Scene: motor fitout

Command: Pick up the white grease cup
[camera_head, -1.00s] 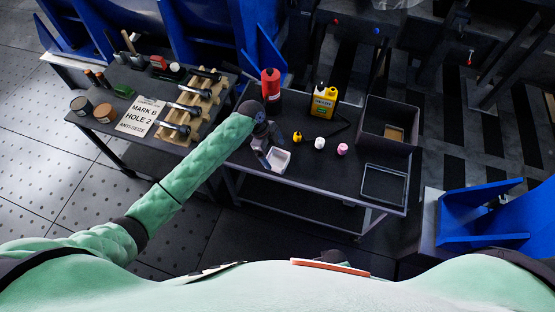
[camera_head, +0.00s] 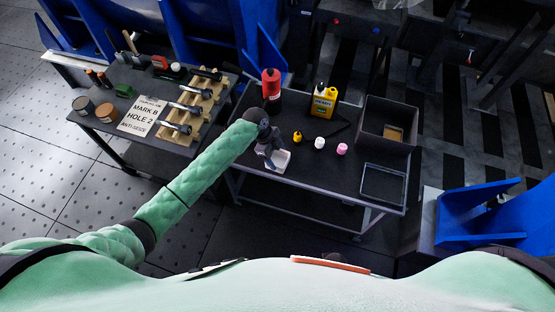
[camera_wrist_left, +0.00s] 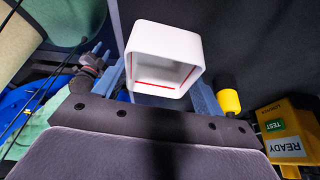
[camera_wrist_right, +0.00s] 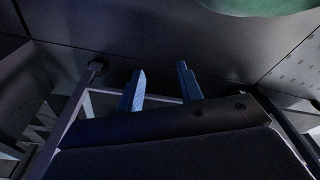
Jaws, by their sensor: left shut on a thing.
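The white grease cup (camera_head: 281,161) is a small square cup near the table's left front. It looks tilted in the head view. My left gripper (camera_head: 271,156) is shut on it. In the left wrist view the white grease cup (camera_wrist_left: 150,50) sits between the two blue fingers, its open square mouth facing the camera and a red line inside it. Whether its base touches the table is not clear. My right gripper (camera_wrist_right: 160,75) shows in the right wrist view, its fingers apart and nothing between them.
A dark bin (camera_head: 385,132) and shallow tray (camera_head: 383,182) lie right. A tool table (camera_head: 125,75) stands left.

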